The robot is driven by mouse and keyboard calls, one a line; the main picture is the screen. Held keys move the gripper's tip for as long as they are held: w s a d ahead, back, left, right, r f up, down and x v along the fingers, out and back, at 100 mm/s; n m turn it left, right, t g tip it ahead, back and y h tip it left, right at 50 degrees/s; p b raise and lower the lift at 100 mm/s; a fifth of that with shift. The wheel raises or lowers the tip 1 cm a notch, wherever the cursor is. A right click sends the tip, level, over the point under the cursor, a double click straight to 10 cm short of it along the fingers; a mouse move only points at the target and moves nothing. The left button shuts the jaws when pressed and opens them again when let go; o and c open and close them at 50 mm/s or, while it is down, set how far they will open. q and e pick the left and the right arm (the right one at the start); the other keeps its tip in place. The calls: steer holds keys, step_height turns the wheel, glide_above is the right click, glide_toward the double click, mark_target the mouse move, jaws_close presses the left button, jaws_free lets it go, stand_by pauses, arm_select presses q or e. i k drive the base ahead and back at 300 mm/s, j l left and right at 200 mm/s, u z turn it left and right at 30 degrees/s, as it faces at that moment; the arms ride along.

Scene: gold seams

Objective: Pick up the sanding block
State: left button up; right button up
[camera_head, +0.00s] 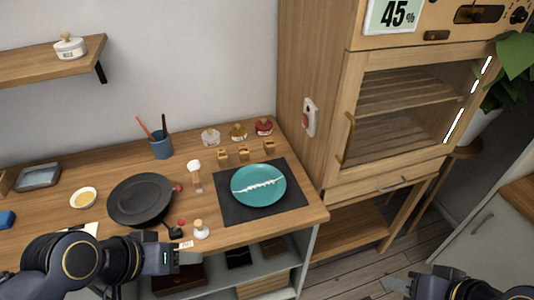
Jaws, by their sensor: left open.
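A small blue block (6,219) lies on the wooden worktop at the far left edge of the view, partly cut off; it looks like the sanding block, but I cannot be sure. My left gripper (184,257) is open over the worktop's front edge, well to the right of the blue block and apart from it. Its arm hides part of the front left of the worktop. My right gripper (398,286) is low at the bottom right, away from the worktop; its finger opening cannot be made out.
The worktop (120,175) holds a black round dish (140,199), a teal plate (259,198) with a white seam on a dark mat (229,212), a blue cup (161,148) with tools, a small bowl (83,198) and a grey tray (38,177). A wooden cabinet (317,75) stands right.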

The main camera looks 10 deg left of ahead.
mark_target(269, 146)
steer(key=i+l+z, duration=0.45)
steer(key=i, duration=0.35)
steer(key=l, duration=0.15)
